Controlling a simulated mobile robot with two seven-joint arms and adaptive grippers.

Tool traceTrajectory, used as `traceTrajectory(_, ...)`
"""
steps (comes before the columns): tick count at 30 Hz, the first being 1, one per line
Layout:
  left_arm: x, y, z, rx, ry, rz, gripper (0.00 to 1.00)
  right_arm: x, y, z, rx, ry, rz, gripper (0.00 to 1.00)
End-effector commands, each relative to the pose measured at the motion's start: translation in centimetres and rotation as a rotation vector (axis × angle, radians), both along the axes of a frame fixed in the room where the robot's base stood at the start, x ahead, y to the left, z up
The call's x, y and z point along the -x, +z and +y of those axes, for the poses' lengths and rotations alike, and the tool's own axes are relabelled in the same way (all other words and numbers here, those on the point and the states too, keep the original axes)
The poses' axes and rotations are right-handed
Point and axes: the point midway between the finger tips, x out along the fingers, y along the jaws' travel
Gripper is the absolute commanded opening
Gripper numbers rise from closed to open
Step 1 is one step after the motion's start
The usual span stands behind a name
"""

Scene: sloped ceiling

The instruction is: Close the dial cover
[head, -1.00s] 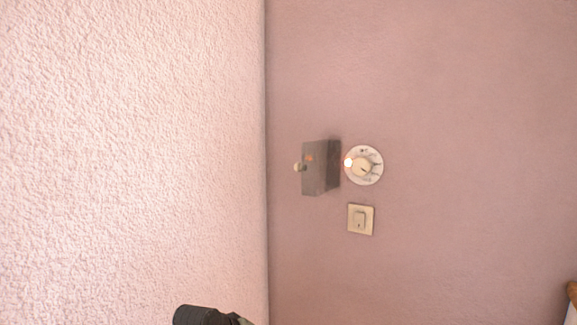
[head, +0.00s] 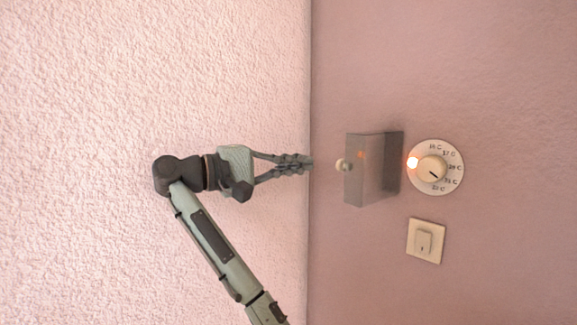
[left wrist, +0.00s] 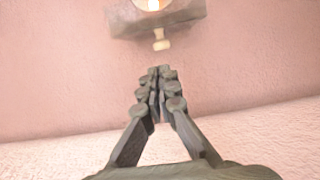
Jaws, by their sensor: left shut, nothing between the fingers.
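The dial cover (head: 372,170) is a grey translucent box-like lid with a small pale knob (head: 343,165) on its left side. It stands open to the left of the round white dial (head: 449,184), which has temperature marks and a glowing orange light. My left gripper (head: 309,163) is shut and empty, its fingertips a short gap left of the knob at about the same height. In the left wrist view the cover (left wrist: 185,16) and its knob (left wrist: 161,41) are ahead of the shut fingers (left wrist: 158,72), apart from them. My right gripper is not in view.
A square light switch (head: 426,241) sits on the pink wall (head: 500,80) below the dial. A rough pale wall (head: 90,90) meets it at a corner left of the cover. The wall around the dial is otherwise bare.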

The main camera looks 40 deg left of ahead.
Motion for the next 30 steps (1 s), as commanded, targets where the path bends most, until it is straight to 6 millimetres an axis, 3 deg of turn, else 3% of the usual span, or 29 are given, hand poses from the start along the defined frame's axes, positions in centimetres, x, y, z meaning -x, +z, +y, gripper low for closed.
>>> traceTrajectory(3,-2.1,0.0,-1.0,0.001,-0.005,0.001,0.00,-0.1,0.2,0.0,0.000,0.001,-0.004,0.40)
traceTrajectory(10,-4.4,0.0,-1.9,-0.001,-0.001,0.002,0.00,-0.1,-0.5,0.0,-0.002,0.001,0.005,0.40)
traceTrajectory(30,-5.4,0.0,-2.2,-0.002,0.021,0.002,0.00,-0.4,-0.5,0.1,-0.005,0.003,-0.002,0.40)
